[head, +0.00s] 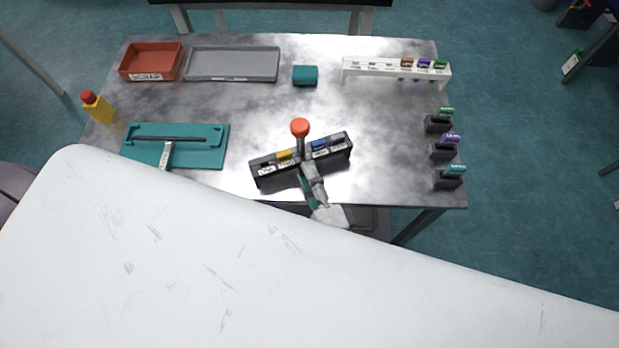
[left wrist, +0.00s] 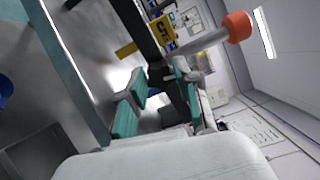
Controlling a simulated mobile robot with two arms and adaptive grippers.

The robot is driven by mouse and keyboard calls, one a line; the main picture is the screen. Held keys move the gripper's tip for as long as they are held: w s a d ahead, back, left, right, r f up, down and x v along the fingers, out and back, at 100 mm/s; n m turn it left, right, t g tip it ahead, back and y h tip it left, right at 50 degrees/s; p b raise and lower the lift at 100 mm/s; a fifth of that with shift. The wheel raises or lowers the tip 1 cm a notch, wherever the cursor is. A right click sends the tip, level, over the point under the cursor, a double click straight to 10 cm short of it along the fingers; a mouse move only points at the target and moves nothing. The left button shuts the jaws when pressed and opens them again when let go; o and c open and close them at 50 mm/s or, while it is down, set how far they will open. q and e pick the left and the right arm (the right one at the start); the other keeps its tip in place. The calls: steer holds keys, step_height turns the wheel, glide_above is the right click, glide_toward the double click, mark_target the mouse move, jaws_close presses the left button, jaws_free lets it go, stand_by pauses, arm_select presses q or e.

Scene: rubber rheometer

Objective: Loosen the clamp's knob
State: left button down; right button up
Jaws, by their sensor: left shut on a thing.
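The clamp is a long dark block (head: 266,174) near the table's front edge, with yellow and blue pieces and white labels along it. A lever with an orange-red ball (head: 300,127) rises from its middle; the ball also shows in the left wrist view (left wrist: 238,27). My left gripper (head: 306,172) reaches the clamp's front side, below the lever. In the left wrist view its teal-padded fingers (left wrist: 160,85) close around a dark part at the clamp, apparently the knob, which is mostly hidden. My right gripper is not in view.
At the back stand a red scrap bin (head: 151,62), a grey tray (head: 232,64), a teal block (head: 305,75) and a white rack (head: 396,69). A teal board (head: 205,150) and yellow bottle (head: 99,107) are at left. Several dark holders (head: 443,152) line the right edge.

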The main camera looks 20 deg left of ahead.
arm_select(q)
steer(key=shift+f+n+b, duration=0.1)
steer(key=shift+n+b, duration=0.5)
steer(key=shift+n, duration=0.4)
steer(key=c, duration=0.8)
jaws_free()
steer(key=v, duration=0.7)
steer(key=shift+s, duration=0.3)
steer(key=shift+d, duration=0.15)
